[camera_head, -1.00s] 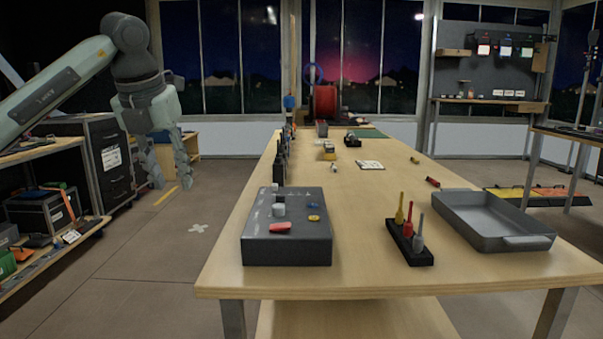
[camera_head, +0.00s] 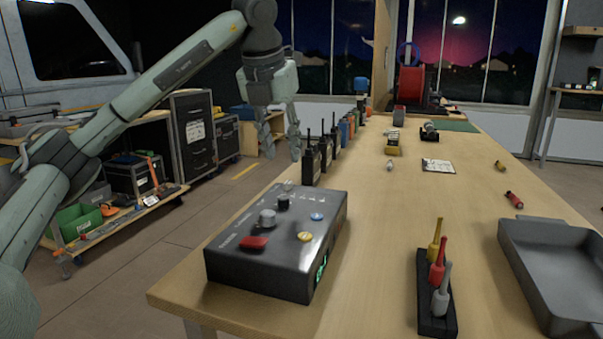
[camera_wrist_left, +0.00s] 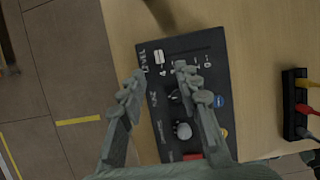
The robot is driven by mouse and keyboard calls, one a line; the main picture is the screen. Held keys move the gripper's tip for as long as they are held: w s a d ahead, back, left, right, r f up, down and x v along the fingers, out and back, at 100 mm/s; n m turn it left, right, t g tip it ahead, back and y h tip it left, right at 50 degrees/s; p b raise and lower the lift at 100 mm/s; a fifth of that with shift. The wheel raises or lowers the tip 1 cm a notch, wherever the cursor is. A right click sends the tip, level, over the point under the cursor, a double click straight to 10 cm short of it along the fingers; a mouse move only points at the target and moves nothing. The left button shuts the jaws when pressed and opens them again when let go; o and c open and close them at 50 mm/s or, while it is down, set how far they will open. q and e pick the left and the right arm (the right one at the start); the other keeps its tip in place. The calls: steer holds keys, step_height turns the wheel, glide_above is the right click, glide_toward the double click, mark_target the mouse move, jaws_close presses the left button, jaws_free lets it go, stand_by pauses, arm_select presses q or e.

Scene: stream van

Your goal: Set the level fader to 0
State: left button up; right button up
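The dark control box (camera_head: 280,245) sits at the table's near left corner. On its top are a red button (camera_head: 254,242), a grey knob (camera_head: 267,218), a black knob (camera_head: 283,201), and blue (camera_head: 317,216) and yellow (camera_head: 305,237) buttons. In the left wrist view, a pale fader cap (camera_wrist_left: 159,56) lies at the box's far end beside a row of printed scale marks, towards the lettered edge. My left gripper (camera_head: 280,150) is open and empty above the box's far end. In the wrist view its fingertips (camera_wrist_left: 158,72) appear either side of the cap, without clear contact.
Several upright black radios (camera_head: 312,165) stand along the table's left edge, behind the box. A black holder (camera_head: 436,315) with coloured plugs and a grey tray (camera_head: 560,270) are on the right. The table (camera_head: 390,215) between is mostly clear.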

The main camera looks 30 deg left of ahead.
mark_target(288, 182)
arm_select(q)
steer(key=x, duration=0.7)
steer(key=shift+a+f, duration=0.15)
arm_select(e)
steer(key=shift+w+a+r+t+y, duration=0.15)
steer(key=shift+w+a+r+t, duration=0.15)
steer(key=shift+w+a, duration=0.2)
steer(key=shift+w+a+r+t+y, duration=0.15)
steer(key=shift+w+a+r+t, duration=0.15)
steer(key=shift+w+a, duration=0.2)
arm_select(q)
jaws_close()
